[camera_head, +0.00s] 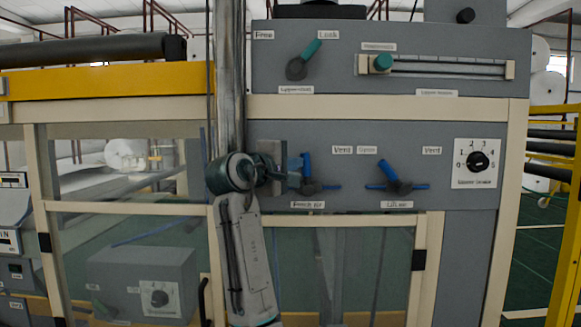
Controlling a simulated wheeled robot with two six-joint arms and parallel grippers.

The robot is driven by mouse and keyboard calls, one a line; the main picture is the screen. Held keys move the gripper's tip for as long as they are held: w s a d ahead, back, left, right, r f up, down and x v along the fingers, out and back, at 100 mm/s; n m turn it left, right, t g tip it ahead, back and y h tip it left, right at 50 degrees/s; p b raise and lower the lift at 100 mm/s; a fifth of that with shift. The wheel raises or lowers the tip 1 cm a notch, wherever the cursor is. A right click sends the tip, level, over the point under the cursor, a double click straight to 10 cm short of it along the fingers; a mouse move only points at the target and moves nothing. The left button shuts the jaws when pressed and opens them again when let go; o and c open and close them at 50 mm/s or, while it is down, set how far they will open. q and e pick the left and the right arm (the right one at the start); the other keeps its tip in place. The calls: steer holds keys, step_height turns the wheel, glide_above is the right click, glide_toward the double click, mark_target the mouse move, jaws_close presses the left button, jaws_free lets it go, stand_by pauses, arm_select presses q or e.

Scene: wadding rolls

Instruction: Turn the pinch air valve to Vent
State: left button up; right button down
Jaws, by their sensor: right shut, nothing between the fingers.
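The pinch air valve (311,187) is on the grey panel above its "Pinch air" label (307,205). Its blue lever (306,165) points up, leaning slightly left. A "Vent" label (342,150) is up and to the right of the lever. My right gripper (291,180) is shut and empty, just left of the lever. It looks very close to it, but I cannot tell whether they touch. The gripper and wrist cover the panel left of the valve, so any label there is hidden. My left gripper is not in view.
The lift air valve (397,186) is to the right, its blue lever leaning up-left. A numbered dial (477,162) is further right. Above are a teal-handled Free/Lock lever (304,60) and a slider (383,63). A metal column stands close behind my wrist in the picture.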

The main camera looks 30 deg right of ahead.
mark_target(307, 160)
steer(key=shift+s+d+r+m+g+y, duration=0.2)
steer(key=shift+d+m+y, duration=0.15)
steer(key=shift+m, duration=0.15)
steer(key=shift+s+d+r+m+g+y, duration=0.1)
steer(key=shift+s+d+r+m+y, duration=0.05)
steer(key=shift+d+m+y, duration=0.3)
steer(key=shift+s+d, duration=0.35)
steer(key=shift+d, duration=0.15)
steer(key=shift+s+d+f+b, duration=0.1)
steer(key=shift+d+b, duration=0.15)
steer(key=shift+d, duration=0.3)
steer(key=shift+s+d+f+b, duration=0.1)
steer(key=shift+d+b, duration=0.1)
steer(key=shift+d, duration=0.35)
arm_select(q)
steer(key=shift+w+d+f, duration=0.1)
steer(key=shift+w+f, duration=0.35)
arm_select(e)
steer(key=shift+s+r, duration=0.1)
steer(key=shift+s, duration=0.1)
